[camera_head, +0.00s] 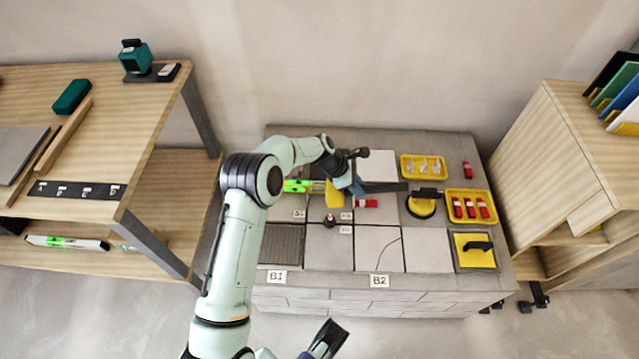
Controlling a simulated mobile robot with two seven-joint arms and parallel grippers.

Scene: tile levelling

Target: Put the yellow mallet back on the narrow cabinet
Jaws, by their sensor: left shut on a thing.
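My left gripper (356,186) is over the middle of the grey tiled platform. It is shut on the yellow mallet (333,195), whose yellow head shows left of the fingers. A dark bar, seemingly the handle, runs out to the right of them. The fingers hide part of the mallet, and I cannot tell its exact height above the tiles. The narrow cabinet (545,150) seems to be the pale wooden one at the right, well apart from the mallet. A dark part at the bottom edge may be my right gripper (328,338); its jaws are unclear.
A yellow tray of red-and-white pieces (468,207), a round yellow tool (422,204) and a yellow pad with black handle (475,250) sit on the platform's right. Coloured upright folders (615,88) occupy the cabinet top's back. A wooden bench (140,105) stands left.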

